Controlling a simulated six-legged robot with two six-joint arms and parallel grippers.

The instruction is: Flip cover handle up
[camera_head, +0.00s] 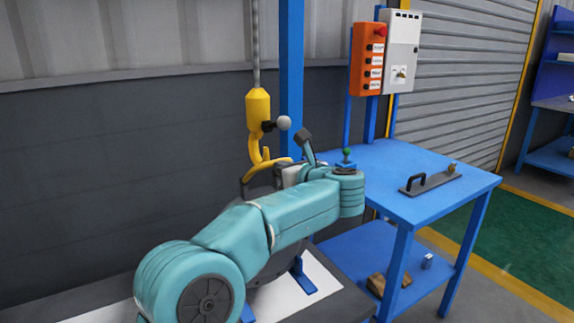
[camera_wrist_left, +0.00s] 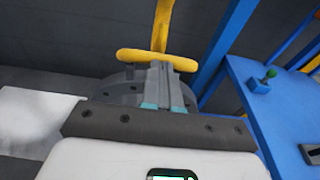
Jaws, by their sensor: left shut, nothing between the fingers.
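In the left wrist view the handle (camera_wrist_left: 132,55) is a horizontal yellow bar across the tips of my left gripper (camera_wrist_left: 160,70). The gripper's fingers are together with nothing between them. They are close to the bar; I cannot tell whether they touch it. The dark grey round shell (camera_head: 277,265) stands on blue supports, mostly hidden behind my left arm. A grey flange (camera_wrist_left: 122,92) shows beside the fingers. My right gripper is not in view.
A yellow hoist hook (camera_head: 258,110) hangs on a chain directly above the handle. A blue post (camera_head: 291,70) stands close behind. A blue table (camera_head: 400,205) at the right holds a grey plate with a black handle (camera_head: 430,182). An orange button box (camera_head: 368,60) is above it.

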